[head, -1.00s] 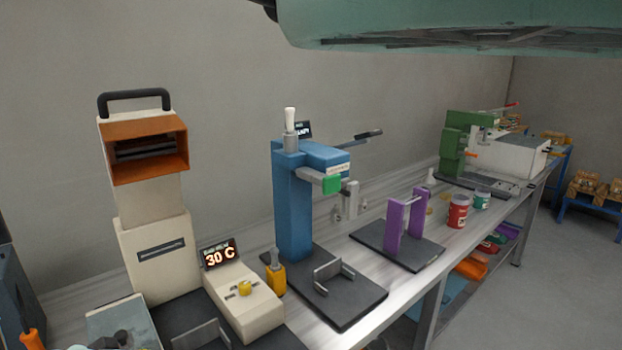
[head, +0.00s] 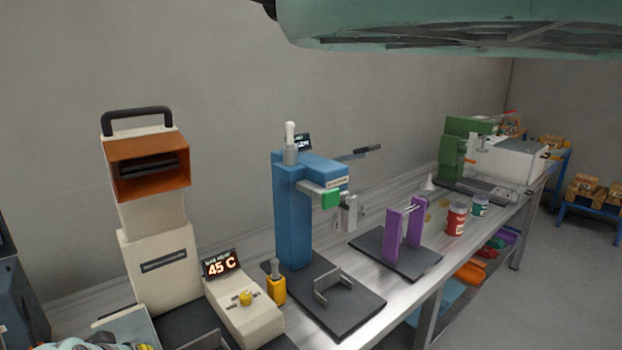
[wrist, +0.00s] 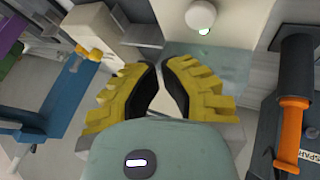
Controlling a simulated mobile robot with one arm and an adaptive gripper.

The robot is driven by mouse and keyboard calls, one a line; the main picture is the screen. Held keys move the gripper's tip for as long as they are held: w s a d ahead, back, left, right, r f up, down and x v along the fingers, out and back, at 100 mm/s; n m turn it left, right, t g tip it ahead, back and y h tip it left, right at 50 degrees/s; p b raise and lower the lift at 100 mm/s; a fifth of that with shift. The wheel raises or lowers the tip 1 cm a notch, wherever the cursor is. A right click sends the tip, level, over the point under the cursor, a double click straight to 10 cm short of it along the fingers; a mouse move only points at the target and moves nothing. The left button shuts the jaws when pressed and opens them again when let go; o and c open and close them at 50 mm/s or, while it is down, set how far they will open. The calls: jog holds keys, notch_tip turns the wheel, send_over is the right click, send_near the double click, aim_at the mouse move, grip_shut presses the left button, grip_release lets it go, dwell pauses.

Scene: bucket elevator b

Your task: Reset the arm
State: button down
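My gripper (wrist: 160,72) shows in the wrist view as two yellow ribbed fingers with dark inner pads. A narrow gap lies between the fingertips, and I see nothing held in it. My teal wrist housing fills the lower middle of that view. In the head view only a small teal and yellow part of my arm end shows at the bottom left edge, low in front of the cream machine (head: 158,262); the fingers are not clear there.
The cream machine's display (head: 221,266) reads 45 C. A blue press (head: 293,215), purple stand (head: 392,238), red can (head: 456,218) and green machine (head: 452,150) line the bench. An orange handle (wrist: 291,128) is right of my gripper in the wrist view.

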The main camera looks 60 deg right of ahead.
jog(key=shift+r, duration=0.7)
